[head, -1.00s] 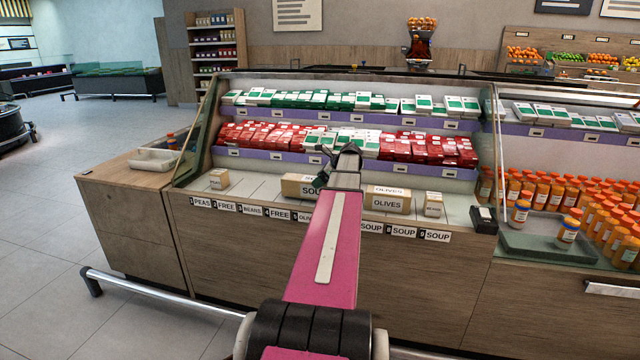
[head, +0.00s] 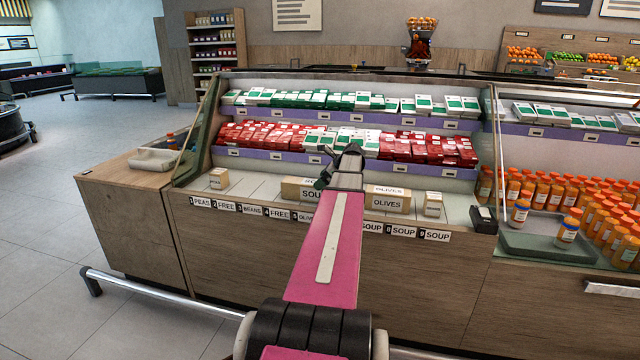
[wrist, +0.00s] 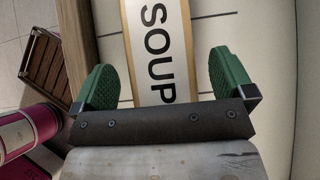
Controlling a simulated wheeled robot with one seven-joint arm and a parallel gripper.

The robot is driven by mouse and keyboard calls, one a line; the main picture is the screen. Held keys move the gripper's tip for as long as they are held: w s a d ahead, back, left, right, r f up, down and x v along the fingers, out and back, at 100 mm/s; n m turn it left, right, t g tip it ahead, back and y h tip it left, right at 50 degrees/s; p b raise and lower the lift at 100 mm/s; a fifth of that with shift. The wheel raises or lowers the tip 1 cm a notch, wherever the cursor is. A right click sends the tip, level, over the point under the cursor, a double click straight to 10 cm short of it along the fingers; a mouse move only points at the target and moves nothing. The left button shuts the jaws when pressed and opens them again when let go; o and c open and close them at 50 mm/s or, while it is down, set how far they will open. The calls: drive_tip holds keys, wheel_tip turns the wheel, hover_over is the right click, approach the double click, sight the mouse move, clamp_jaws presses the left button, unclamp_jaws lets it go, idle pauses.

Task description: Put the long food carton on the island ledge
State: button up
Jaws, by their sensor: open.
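A long light carton marked SOUP (head: 297,189) lies on the front shelf of the display case, left of my arm, partly hidden by my gripper (head: 322,180). In the wrist view, the SOUP carton (wrist: 158,35) lies lengthwise between the two green fingers of my gripper (wrist: 162,66). The fingers are open, with a gap on each side of the carton. The carton's near end is hidden behind the gripper's dark crossbar. Another long carton, marked OLIVES (head: 388,201), lies right of my arm. I cannot tell which surface is the island ledge.
Small cartons stand on the same shelf at left (head: 219,179) and right (head: 433,205). Red and white packs (head: 300,138) fill the shelf above. A metal rail (head: 160,297) runs in front.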

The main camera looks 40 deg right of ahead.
drive_tip(key=v, duration=1)
drive_tip(key=shift+s+d+r, duration=0.1)
drive_tip(key=shift+s+r, duration=0.05)
